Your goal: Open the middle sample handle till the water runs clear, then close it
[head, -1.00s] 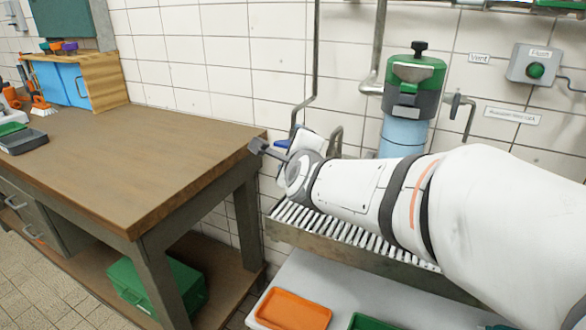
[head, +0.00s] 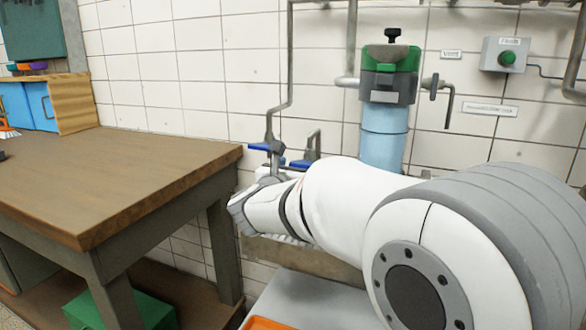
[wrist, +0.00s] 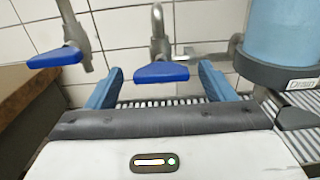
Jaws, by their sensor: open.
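In the wrist view a blue sample handle (wrist: 161,72) sits on a grey pipe outlet, ahead of and between the fingers of my gripper (wrist: 160,84). The gripper is open, with one blue finger on each side of this handle and a gap on both sides. A second blue handle (wrist: 55,57) on another outlet lies to the left, outside the fingers. In the head view the left handle (head: 260,146) and the other handle (head: 300,163) show behind my wrist, which hides part of them. No running water is visible.
A light blue cylinder with a green-topped housing (head: 389,72) stands to the right of the outlets. A wooden workbench (head: 110,175) is close on the left. A slatted grate (wrist: 180,102) lies below the outlets. A green-button box (head: 506,56) is on the wall.

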